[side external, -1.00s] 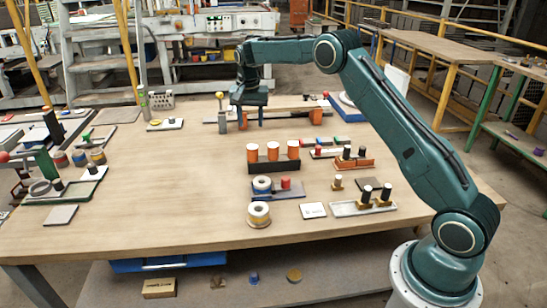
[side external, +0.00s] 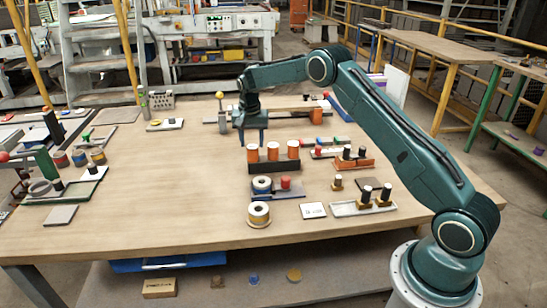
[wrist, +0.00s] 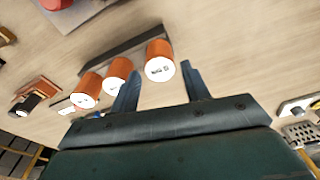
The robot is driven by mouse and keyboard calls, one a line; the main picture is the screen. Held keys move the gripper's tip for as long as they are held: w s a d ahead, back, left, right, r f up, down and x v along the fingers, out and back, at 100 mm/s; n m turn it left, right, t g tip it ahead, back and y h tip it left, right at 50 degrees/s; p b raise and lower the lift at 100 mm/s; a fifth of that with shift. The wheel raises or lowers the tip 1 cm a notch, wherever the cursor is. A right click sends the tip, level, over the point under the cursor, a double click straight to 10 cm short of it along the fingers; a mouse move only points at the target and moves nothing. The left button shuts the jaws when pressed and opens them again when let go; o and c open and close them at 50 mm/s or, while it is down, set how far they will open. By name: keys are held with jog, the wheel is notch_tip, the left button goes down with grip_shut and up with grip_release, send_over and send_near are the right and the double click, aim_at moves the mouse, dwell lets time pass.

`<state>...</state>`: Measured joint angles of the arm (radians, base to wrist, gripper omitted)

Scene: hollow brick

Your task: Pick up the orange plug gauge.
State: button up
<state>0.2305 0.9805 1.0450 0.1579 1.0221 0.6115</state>
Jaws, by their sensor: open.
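Three orange plug gauges with white tops stand upright in a row in a dark holder (side external: 275,167) at the middle of the table. In the side view the leftmost plug gauge (side external: 253,153) is closest to my gripper (side external: 252,142). My gripper is open and empty, pointing down just behind and above that plug. In the wrist view this plug gauge (wrist: 160,60) appears between the two fingertips, slightly beyond them. The other two plugs show to its left, the nearer one (wrist: 116,74) beside the left finger. I cannot tell the exact height gap.
A blue-grey fixture with a white ring and red knob (side external: 285,184) stands in front of the holder. A tape-like spool (side external: 259,214) stands nearer the front edge. Small fixtures with black knobs (side external: 362,152) sit to the right. The table's left-middle is clear.

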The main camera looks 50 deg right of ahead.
aim_at(252, 146)
jog(key=shift+w+d+f, duration=0.15)
jog(key=shift+f, duration=1.6)
jog(key=c, duration=0.8)
jog(key=shift+r, duration=0.1)
jog(key=shift+r, duration=4.95)
